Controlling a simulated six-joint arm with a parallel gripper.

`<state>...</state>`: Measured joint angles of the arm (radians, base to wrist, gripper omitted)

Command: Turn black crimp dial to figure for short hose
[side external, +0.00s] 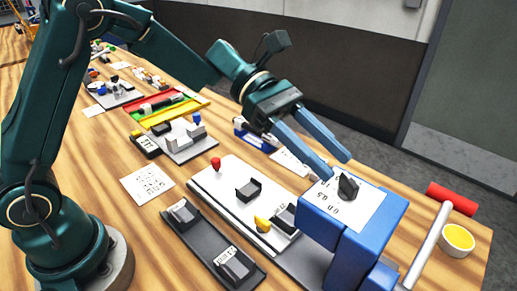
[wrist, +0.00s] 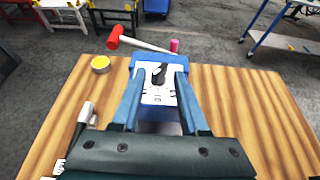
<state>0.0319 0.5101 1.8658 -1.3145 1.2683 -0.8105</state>
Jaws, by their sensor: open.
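The black crimp dial (side external: 348,187) sits on a white label plate (side external: 318,196) with printed figures, on top of a blue machine block (side external: 366,240). In the wrist view the dial (wrist: 158,77) shows between the fingers, towards the far end of the plate. My gripper (side external: 340,167) is open, with its two blue fingers pointing down at the dial from the upper left. The fingers look apart from the dial, with nothing between them. The figures are too small to read surely, and which one the dial points to cannot be told.
A dark tray (side external: 192,236) holds fittings in front.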

